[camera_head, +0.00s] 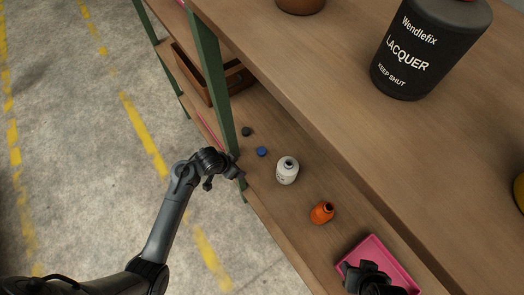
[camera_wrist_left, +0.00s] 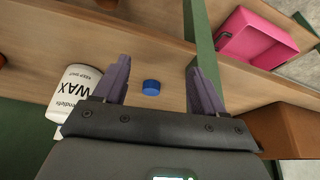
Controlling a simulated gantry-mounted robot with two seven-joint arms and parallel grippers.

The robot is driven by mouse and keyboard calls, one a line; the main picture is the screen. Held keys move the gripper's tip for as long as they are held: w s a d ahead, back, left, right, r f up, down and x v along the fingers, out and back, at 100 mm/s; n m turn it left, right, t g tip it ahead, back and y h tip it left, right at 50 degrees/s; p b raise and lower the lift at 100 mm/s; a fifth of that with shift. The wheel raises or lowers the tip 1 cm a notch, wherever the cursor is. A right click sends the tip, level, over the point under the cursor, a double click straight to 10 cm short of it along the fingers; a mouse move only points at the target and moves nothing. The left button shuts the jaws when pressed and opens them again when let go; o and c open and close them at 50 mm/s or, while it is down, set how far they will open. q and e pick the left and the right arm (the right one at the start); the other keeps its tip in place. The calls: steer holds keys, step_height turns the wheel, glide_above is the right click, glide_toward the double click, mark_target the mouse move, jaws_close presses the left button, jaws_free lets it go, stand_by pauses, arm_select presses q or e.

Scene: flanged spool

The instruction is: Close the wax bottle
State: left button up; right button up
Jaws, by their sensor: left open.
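The white wax bottle (camera_head: 287,170) stands upright on the shelf with a dark opening at its neck and no cap on it. Its WAX label shows at the left of the left wrist view (camera_wrist_left: 78,95). A blue cap (camera_head: 262,151) lies on the shelf left of the bottle. A dark cap (camera_head: 246,131) lies farther back. My left gripper (camera_head: 234,172) is open and empty at the shelf's front edge. In its wrist view the blue cap (camera_wrist_left: 151,87) appears between the fingers, not gripped. My right gripper (camera_head: 370,275) is over the pink tray; its fingers are unclear.
An orange bottle (camera_head: 321,213) stands between the wax bottle and the pink tray (camera_head: 352,259). A green post (camera_head: 211,75) rises near the caps. The upper shelf, with a black lacquer can (camera_head: 425,50), overhangs behind. A brown wooden box (camera_head: 238,78) stands beyond the post.

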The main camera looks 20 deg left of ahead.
arm_select(q)
steer(key=b, duration=0.2)
glide_above(262, 150)
steer(key=s+a, duration=0.1)
steer(key=s, duration=0.2)
steer(key=shift+a, duration=0.15)
steer(key=shift+w+d+b, duration=0.2)
steer(key=shift+w+b, duration=0.15)
steer(key=shift+w, duration=0.1)
steer(key=b+x, duration=0.1)
steer(key=x, duration=0.4)
steer(key=shift+s+b, duration=0.1)
steer(key=shift+b, duration=0.25)
steer(key=shift+a, duration=0.1)
steer(key=shift+c, duration=0.5)
steer(key=c, duration=1)
steer(key=shift+r, duration=0.15)
steer(key=shift+c, duration=0.2)
